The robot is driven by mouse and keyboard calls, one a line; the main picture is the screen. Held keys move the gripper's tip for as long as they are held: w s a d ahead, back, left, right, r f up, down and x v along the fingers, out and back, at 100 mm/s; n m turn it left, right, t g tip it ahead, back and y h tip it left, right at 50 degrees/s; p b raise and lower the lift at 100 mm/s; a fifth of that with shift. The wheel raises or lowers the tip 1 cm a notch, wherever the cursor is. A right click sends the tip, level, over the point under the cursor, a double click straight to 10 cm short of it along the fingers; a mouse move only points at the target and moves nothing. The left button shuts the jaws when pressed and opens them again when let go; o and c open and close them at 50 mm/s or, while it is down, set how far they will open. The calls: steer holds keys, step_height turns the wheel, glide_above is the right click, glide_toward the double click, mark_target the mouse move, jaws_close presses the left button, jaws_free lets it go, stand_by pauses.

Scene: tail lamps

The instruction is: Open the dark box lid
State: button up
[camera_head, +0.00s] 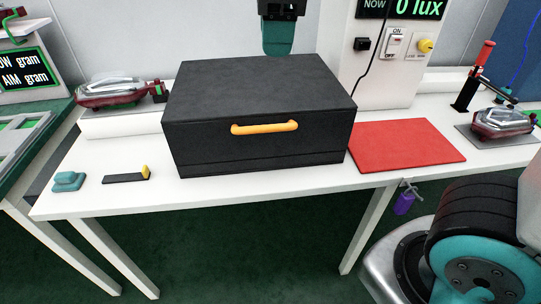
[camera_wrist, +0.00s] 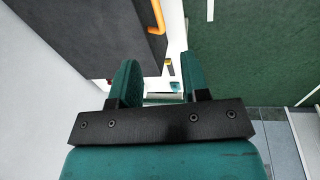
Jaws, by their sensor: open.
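The dark box (camera_head: 255,113) stands on the white table, its lid closed down. An orange bar handle (camera_head: 264,127) is on its front face. In the wrist view the dark box (camera_wrist: 85,35) fills the upper left, with the orange handle (camera_wrist: 158,15) near its right edge. My gripper (camera_wrist: 160,70) has its two teal fingers apart and nothing between them. In the head view a teal finger-like part under a dark block (camera_head: 278,36) hangs at the top edge, above the box's back edge in the picture; it looks like my gripper. It is apart from the handle.
A red mat (camera_head: 406,146) lies right of the box. A teal block (camera_head: 69,181) and a black piece with a yellow end (camera_head: 127,176) lie at the left. Tail lamps (camera_head: 112,91) (camera_head: 503,123) sit on both sides. A lux panel (camera_head: 385,55) stands behind.

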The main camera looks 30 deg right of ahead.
mark_target(269, 126)
steer(key=shift+n, duration=0.5)
steer(key=w+f+b, duration=0.1)
steer(key=f+b, duration=0.1)
steer(key=f, duration=0.4)
steer(key=w+f+b, duration=0.1)
steer(key=f, duration=0.5)
steer(key=w+d+f+b, duration=0.1)
steer(key=w+f+b, duration=0.1)
steer(key=f, duration=0.4)
steer(key=shift+b, duration=0.35)
steer(key=shift+r, duration=0.1)
jaws_close()
